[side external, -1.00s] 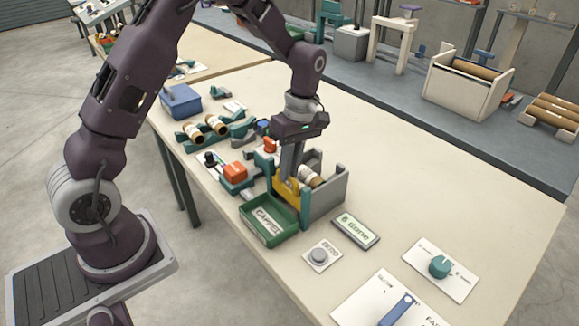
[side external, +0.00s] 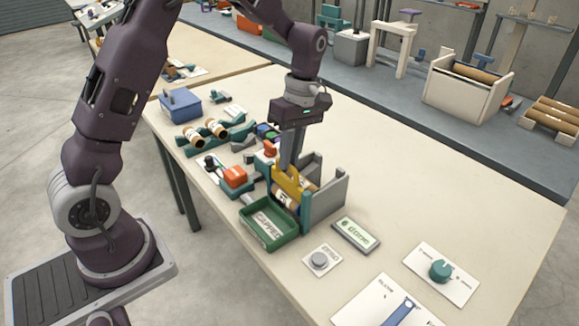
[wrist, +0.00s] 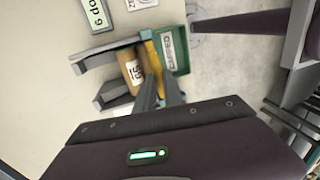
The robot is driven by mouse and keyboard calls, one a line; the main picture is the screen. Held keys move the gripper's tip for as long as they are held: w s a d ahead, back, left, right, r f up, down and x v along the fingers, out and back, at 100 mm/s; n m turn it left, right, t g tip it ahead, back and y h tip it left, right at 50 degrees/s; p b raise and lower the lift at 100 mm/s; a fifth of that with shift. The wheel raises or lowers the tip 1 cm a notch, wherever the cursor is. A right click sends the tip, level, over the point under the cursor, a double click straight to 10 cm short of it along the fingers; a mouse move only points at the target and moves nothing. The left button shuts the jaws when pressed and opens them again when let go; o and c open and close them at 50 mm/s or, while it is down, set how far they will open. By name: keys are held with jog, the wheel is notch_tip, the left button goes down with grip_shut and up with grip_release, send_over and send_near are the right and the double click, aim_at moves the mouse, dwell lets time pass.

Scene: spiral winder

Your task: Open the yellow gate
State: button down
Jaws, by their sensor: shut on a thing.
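The yellow gate (side external: 287,181) stands raised between the teal posts at the front of the grey holder (side external: 326,191). My gripper (side external: 290,163) is shut on the yellow gate's upper part, from above. In the wrist view the yellow gate (wrist: 151,60) shows as a narrow strip by the fingers. A brown and white spool (side external: 286,199) shows below the raised gate, in the opening of the holder. The green tray (side external: 266,240) labelled CAPPED sits directly in front of the opening; what I see of its floor holds only the label.
A display (side external: 356,235), a round button (side external: 319,259) and a teal knob (side external: 440,270) lie to the right. The table's right rear is clear.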

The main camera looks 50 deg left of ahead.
jog(key=shift+r, duration=0.25)
jog(key=c, duration=1.5)
grip_release()
jog(key=shift+o, duration=0.2)
notch_tip(320, 180, up, 7)
jog(key=w, duration=0.1)
jog(key=shift+w, duration=0.2)
jog(key=shift+f, duration=0.1)
